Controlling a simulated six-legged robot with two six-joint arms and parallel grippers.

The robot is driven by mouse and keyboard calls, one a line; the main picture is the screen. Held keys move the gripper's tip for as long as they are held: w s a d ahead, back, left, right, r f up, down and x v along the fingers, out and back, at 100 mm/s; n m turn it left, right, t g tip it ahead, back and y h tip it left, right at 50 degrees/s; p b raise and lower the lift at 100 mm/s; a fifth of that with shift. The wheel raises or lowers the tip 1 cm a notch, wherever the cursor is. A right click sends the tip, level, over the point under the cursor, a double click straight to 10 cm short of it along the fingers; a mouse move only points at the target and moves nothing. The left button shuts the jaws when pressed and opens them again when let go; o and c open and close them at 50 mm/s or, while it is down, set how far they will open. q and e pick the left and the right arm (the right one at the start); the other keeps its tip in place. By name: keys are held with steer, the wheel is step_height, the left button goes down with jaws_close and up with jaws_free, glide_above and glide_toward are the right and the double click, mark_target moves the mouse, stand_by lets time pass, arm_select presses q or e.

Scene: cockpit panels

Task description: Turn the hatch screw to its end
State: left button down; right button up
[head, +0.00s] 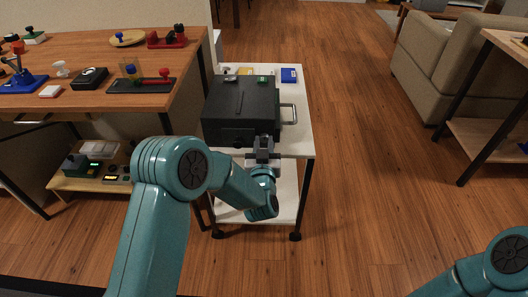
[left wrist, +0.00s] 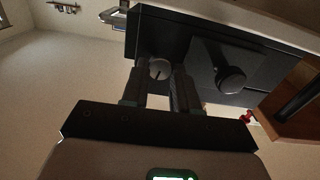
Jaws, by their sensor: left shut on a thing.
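A black box (head: 238,108) with a metal side handle stands on a white cart. My left gripper (head: 263,143) is at its front face. In the left wrist view the gripper's two fingers (left wrist: 161,82) are on either side of a small round grey screw head with a slot, the hatch screw (left wrist: 160,68). The gripper is shut on the screw. A dark round knob (left wrist: 231,79) sits on the same face (left wrist: 270,70), to the right of the fingers. In the head view the gripper hides the screw. My right gripper is out of view; only part of that arm shows.
The white cart top (head: 303,142) holds a blue item (head: 289,75) and other small items behind the box. A wooden table (head: 105,47) with several devices is at the left. Open floor lies to the right, up to a beige sofa (head: 440,60).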

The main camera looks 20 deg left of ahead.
arm_select(q)
steer(key=shift+f+n+b, duration=0.1)
steer(key=shift+n+b, duration=1)
steer(key=c, duration=0.9)
jaws_free()
steer(key=shift+o, duration=0.2)
steer(key=p+v, duration=0.1)
steer(key=v, duration=1.5)
steer(key=shift+s, duration=0.15)
